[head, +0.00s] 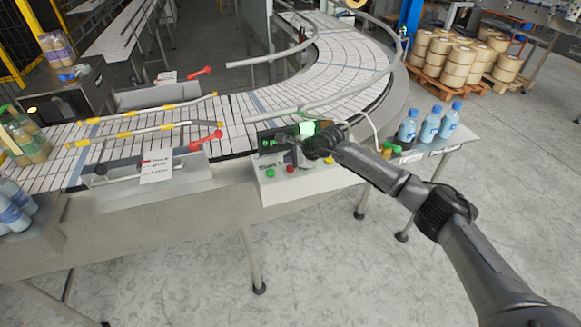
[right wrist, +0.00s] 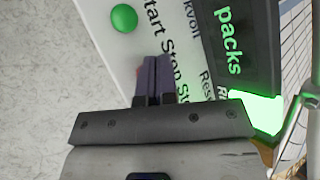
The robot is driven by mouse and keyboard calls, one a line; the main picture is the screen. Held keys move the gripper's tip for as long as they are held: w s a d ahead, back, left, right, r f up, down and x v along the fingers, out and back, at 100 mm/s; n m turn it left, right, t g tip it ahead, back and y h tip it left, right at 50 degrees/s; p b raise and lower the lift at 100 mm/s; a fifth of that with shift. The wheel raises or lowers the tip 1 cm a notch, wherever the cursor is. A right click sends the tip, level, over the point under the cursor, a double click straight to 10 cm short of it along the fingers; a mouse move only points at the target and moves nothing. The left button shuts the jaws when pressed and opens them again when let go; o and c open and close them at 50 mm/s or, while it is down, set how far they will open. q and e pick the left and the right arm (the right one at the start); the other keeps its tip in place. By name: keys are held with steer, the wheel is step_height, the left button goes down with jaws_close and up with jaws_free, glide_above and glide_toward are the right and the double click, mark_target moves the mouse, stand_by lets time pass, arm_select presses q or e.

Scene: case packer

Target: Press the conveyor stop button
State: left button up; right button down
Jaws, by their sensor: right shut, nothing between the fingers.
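The control panel (head: 275,188) is a white box on the front of the conveyor. On it, a green button (head: 271,173) and a red button (head: 290,168) show at the left. My right gripper (head: 294,157) is over the panel, with its fingers shut and empty. In the right wrist view the shut fingertips (right wrist: 152,62) are beside the printed words "Start Stop". The green button (right wrist: 124,18) is clear of them. A reddish edge (right wrist: 139,70) shows beside the fingers; the rest is hidden, and I cannot tell whether they touch it. My left gripper is out of view.
A dark display (right wrist: 235,40) reading "packs" stands behind the panel, with a lit green lamp (head: 307,128) beside it. Several blue bottles (head: 430,125) stand on the side table at the right. The white conveyor belt (head: 340,65) curves behind. Floor in front is mostly open.

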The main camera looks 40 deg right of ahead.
stand_by(0.4)
steer(key=shift+f, duration=0.15)
stand_by(0.4)
steer(key=shift+f+b, duration=0.3)
steer(key=shift+b, duration=0.15)
steer(key=shift+f, duration=0.1)
stand_by(0.3)
steer(key=shift+f+b, duration=0.4)
steer(key=shift+r, duration=0.1)
stand_by(0.6)
steer(key=shift+r+p, duration=0.4)
steer(key=shift+r, duration=0.45)
steer(key=shift+r, duration=0.1)
